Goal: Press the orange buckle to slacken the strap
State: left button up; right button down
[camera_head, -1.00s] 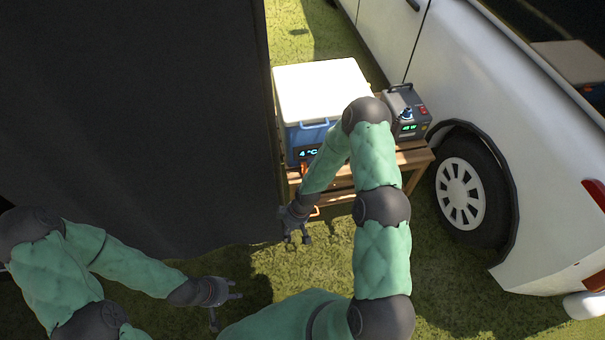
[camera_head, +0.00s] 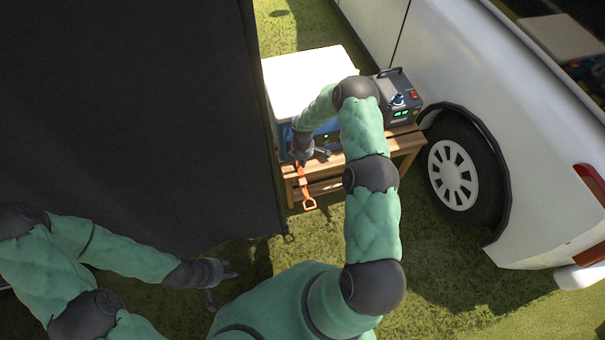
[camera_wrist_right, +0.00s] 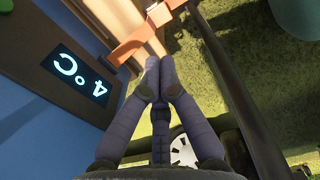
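An orange strap with a loop-shaped end (camera_head: 309,204) hangs at the front of the wooden bench, below the blue cooler with a white lid (camera_head: 305,82). In the right wrist view, the orange buckle (camera_wrist_right: 126,52) lies just beyond my fingertips, beside the cooler's lit 4 °C display (camera_wrist_right: 78,83). My right gripper (camera_head: 325,154) is at the cooler's front, above the hanging strap. Its fingertips meet in the right wrist view (camera_wrist_right: 160,64), with nothing seen between them. Contact with the buckle cannot be told. My left gripper (camera_head: 226,288) is open and empty above the grass.
The wooden bench (camera_head: 405,146) carries the cooler and a grey power box (camera_head: 401,100) at its right. A white vehicle (camera_head: 500,130) stands close on the right. A dark panel (camera_head: 130,110) fills the left. Grass in front is free.

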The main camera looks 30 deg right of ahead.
aim_at(303, 181)
notch_tip(303, 181, down, 14)
jog(key=b, duration=0.6)
jog(key=shift+r, duration=0.1)
pick_arm(q)
notch_tip(303, 181, down, 6)
